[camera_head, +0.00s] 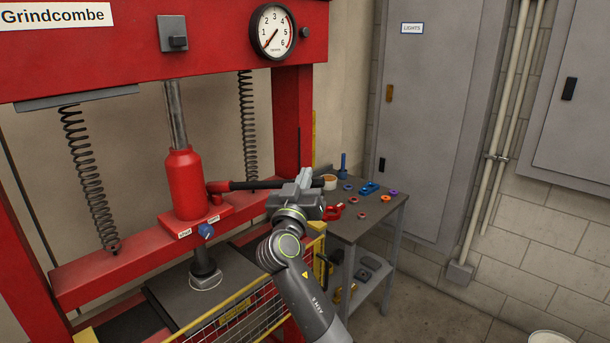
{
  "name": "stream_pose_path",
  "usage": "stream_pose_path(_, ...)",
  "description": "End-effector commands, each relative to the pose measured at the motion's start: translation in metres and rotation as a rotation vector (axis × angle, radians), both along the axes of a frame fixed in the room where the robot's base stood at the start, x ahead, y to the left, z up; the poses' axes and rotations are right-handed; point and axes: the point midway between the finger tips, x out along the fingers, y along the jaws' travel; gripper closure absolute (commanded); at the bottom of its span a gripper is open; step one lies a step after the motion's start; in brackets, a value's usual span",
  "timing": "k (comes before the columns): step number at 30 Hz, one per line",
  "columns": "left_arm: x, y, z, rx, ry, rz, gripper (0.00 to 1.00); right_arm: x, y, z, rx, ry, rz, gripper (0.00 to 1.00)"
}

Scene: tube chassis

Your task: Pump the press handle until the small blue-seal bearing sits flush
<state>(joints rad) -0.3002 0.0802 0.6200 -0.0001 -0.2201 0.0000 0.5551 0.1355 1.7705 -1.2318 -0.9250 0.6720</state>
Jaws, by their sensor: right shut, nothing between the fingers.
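The red press has a bottle jack (186,182) with a dark pump handle (262,184) reaching right, roughly level. My right gripper (306,180) is shut and empty at the handle's outer part. It overlaps the handle in the picture; I cannot tell whether they touch. Below the jack, a dark ram (205,262) comes down to a pale ring-edged part (206,281) on the press bed. I cannot make out a blue seal there or tell whether anything sits flush. My left gripper is not in view.
A round gauge (273,32) is on the red frame, its needle at lower left. A yellow mesh guard (250,312) stands in front of the bed. A side table (372,220) holds several coloured rings and tools. Grey cabinets (430,120) stand behind.

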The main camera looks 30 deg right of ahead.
Motion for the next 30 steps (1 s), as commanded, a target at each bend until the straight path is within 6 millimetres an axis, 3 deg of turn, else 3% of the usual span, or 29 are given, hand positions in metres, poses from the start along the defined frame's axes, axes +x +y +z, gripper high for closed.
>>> stream_pose_path(17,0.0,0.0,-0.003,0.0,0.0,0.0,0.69,-0.001,-0.001,-0.008,0.003,-0.003,0.0,1.0)
stream_pose_path(23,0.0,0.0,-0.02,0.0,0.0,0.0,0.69,-0.003,-0.002,-0.019,0.02,-0.025,0.001,1.0)
stream_pose_path(30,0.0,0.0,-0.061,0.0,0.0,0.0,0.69,-0.006,-0.004,-0.043,0.065,-0.079,0.0,1.0)
